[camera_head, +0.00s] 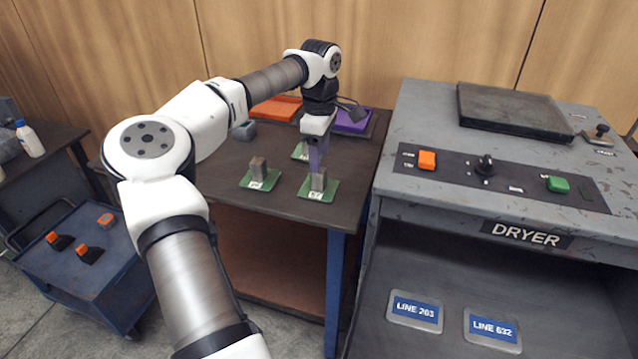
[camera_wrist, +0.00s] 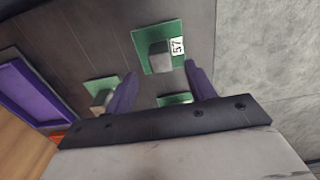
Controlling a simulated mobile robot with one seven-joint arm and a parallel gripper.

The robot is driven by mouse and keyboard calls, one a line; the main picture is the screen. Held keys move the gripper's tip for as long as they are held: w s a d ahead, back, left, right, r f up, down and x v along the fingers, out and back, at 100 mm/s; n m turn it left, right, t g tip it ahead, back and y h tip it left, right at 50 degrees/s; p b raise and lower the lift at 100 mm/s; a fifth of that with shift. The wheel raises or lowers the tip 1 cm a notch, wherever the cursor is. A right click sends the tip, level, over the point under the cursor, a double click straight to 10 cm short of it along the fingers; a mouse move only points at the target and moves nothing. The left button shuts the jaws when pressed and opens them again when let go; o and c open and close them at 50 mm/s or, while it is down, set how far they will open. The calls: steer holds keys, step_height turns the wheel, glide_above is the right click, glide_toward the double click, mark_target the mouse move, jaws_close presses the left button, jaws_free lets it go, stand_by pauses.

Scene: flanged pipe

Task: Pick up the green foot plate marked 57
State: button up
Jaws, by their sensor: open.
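The green foot plate marked 57 (camera_head: 328,195) lies flat near the table's front right, with a grey block standing on it. In the wrist view the plate (camera_wrist: 172,63) shows its white 57 label facing right. My gripper (camera_head: 317,169) points down above the plate, its purple fingers open. In the wrist view the block lies just ahead of the gap between the fingertips (camera_wrist: 161,69). Nothing is held. Whether a finger touches the block I cannot tell.
A similar green plate with a block (camera_head: 260,175) lies to the left, and another (camera_head: 299,155) behind, partly hidden. A purple tray (camera_head: 352,122) and orange tray (camera_head: 275,108) are at the back of the table. The dryer (camera_head: 480,200) stands close on the right.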

mark_target(319, 177)
steer(key=shift+f+p, duration=0.75)
steer(key=shift+f, duration=2.75)
jaws_close()
